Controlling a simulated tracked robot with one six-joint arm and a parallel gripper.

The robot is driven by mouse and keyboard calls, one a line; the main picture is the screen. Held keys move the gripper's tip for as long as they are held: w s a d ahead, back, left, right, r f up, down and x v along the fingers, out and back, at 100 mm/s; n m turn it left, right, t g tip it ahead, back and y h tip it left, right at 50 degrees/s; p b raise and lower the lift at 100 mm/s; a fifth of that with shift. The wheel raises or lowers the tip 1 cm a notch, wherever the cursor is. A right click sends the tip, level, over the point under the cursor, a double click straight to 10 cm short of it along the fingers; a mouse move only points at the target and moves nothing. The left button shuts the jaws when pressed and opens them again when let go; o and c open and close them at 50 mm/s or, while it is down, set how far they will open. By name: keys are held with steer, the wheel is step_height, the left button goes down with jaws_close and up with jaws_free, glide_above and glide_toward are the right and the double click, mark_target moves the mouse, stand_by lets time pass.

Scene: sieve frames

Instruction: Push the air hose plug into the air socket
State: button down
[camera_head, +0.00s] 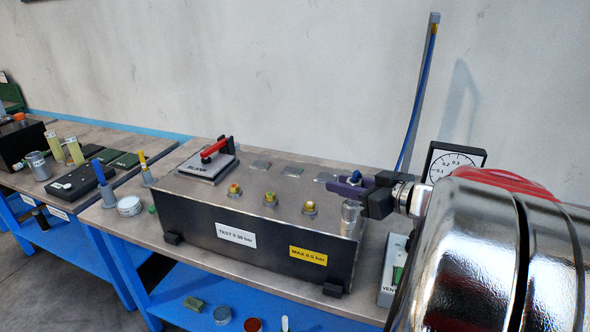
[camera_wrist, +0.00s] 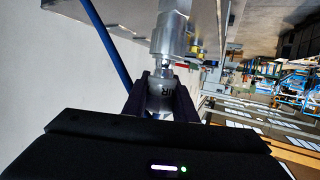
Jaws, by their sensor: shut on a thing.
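My gripper (camera_head: 350,188) is shut on the air hose plug (camera_wrist: 160,98), at the right end of the black test box. In the wrist view the plug is a grey body with lettering, held between the two dark fingers. The air socket (camera_head: 351,216) is a silver cylinder standing on the box top, just below the fingers; it also shows in the wrist view (camera_wrist: 170,38), in line with the plug. The plug's front end is at the socket's mouth; I cannot tell how deep it sits. The blue air hose (camera_head: 411,135) hangs from a grey post.
A dial gauge (camera_head: 453,160) stands behind my wrist. A vent unit (camera_head: 392,272) is right of the box. Jars and a blue-handled tool (camera_head: 102,180) stand left.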

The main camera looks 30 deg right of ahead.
steer(key=shift+f, duration=0.95)
steer(key=c, duration=1.4)
jaws_free()
steer(key=shift+o, duration=0.2)
steer(key=v, duration=1.3)
steer(key=shift+s, duration=0.35)
